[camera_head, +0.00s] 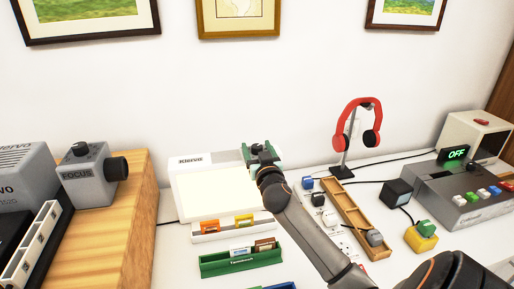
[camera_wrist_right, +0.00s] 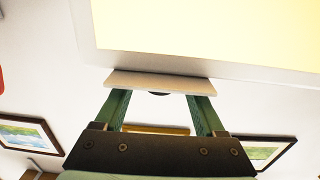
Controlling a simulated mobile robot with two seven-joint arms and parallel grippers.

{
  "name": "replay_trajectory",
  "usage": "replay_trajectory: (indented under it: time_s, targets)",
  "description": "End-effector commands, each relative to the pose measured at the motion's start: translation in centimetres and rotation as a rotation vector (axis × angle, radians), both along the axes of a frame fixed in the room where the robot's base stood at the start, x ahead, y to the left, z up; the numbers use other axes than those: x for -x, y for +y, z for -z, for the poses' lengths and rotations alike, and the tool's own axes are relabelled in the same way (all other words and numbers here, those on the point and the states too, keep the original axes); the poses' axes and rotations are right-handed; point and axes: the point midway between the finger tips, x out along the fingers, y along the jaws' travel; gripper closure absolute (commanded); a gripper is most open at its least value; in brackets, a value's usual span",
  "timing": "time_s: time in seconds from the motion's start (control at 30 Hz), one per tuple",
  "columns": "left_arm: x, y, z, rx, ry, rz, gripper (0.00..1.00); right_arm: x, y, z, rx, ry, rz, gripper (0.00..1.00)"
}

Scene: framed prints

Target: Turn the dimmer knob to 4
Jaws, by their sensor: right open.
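A white light box (camera_head: 212,196) marked "Xlervo" stands against the wall with its panel glowing pale yellow. My right gripper (camera_head: 261,151) is at the top right of this box, with its green fingers apart around a small dark knob (camera_head: 256,148). In the right wrist view, the open fingers (camera_wrist_right: 159,97) reach up to a pale ledge of the box (camera_wrist_right: 160,80). Only a dark sliver of the knob (camera_wrist_right: 158,94) shows there, between the fingertips. I cannot tell whether the fingers touch it. The dial marks and setting are hidden. My left gripper is not in view.
A green tray (camera_head: 240,266) and a white holder with orange items (camera_head: 218,231) sit before the box. Red headphones (camera_head: 357,122) on a stand, a wooden tray (camera_head: 358,215) and a grey "OFF" device (camera_head: 462,190) are to the right. A "FOCUS" unit (camera_head: 85,175) stands left.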

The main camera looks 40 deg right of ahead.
Motion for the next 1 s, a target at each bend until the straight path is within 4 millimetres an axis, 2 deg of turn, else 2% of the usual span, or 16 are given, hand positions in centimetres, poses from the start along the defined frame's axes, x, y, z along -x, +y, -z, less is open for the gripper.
replay_trajectory:
  time_s: [0.33, 0.9, 0.97, 1.0]
  targets:
    - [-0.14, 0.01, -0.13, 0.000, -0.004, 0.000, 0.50, -0.26, -0.14, -0.01, 0.001, 0.000, 0.000, 0.29]
    - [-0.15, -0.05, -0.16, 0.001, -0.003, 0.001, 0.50, -0.23, -0.12, 0.01, 0.001, 0.000, 0.000, 0.94]
    - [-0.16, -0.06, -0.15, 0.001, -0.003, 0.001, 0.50, -0.23, -0.12, 0.02, 0.001, 0.000, 0.000, 1.00]
    - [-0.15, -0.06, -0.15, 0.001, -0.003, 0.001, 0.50, -0.23, -0.12, 0.02, 0.001, 0.000, 0.000, 1.00]
